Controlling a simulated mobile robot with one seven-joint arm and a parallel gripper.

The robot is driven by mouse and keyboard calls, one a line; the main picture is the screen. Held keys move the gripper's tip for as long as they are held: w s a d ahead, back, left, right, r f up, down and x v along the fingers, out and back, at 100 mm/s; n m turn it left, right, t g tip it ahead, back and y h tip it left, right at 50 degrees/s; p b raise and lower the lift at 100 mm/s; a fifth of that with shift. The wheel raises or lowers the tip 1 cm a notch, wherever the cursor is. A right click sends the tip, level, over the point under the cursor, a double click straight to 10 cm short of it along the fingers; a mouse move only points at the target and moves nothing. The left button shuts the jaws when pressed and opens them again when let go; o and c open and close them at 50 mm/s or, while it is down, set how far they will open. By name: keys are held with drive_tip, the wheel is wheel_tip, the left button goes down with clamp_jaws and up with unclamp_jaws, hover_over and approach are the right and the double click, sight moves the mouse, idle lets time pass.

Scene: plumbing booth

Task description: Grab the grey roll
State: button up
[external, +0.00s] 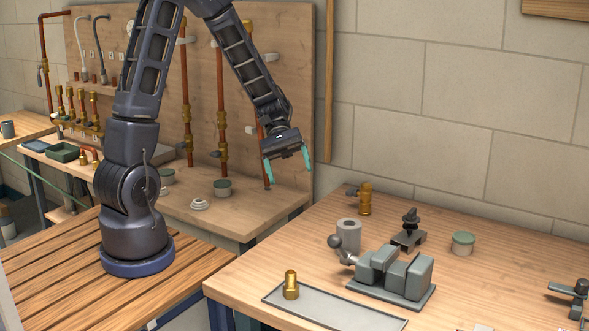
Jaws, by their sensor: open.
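A grey roll (348,234) stands upright on the right-hand wooden table, with the hole in its top showing. Its lower part is partly hidden by the round handle end of the grey vise (396,273) in front of it. My gripper (289,175) is open and empty, with teal fingers pointing down. In the picture it is above and to the left of the roll, clearly apart from it. Its exact distance in depth I cannot tell.
A brass valve (365,199) stands behind the roll, and a dark clamp-like tool (409,232) is to its right. A brass fitting (291,285) is on a grey tray (340,312) in front. A lidded tin (463,243) stands farther right. Bare tabletop (290,246) lies left of the roll.

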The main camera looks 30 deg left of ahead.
sight(356, 233)
drive_tip(key=d+f+n+h, duration=0.2)
drive_tip(key=d+f, duration=0.1)
drive_tip(key=d, duration=0.1)
drive_tip(key=w+d+f+n+g+h, duration=0.1)
drive_tip(key=d+f+n+h, duration=0.1)
drive_tip(key=d+f, duration=0.1)
drive_tip(key=w+d+f+n+g+h, duration=0.1)
drive_tip(key=d+f+n+h, duration=0.1)
drive_tip(key=d+f+h, duration=0.1)
drive_tip(key=shift+d+f+n, duration=0.3)
drive_tip(key=shift+d+f, duration=0.55)
drive_tip(key=shift+f, duration=0.1)
drive_tip(key=shift+x, duration=5.35)
drive_tip(key=shift+w+d+r, duration=0.1)
drive_tip(key=shift+r, duration=0.1)
drive_tip(key=c, duration=1.1)
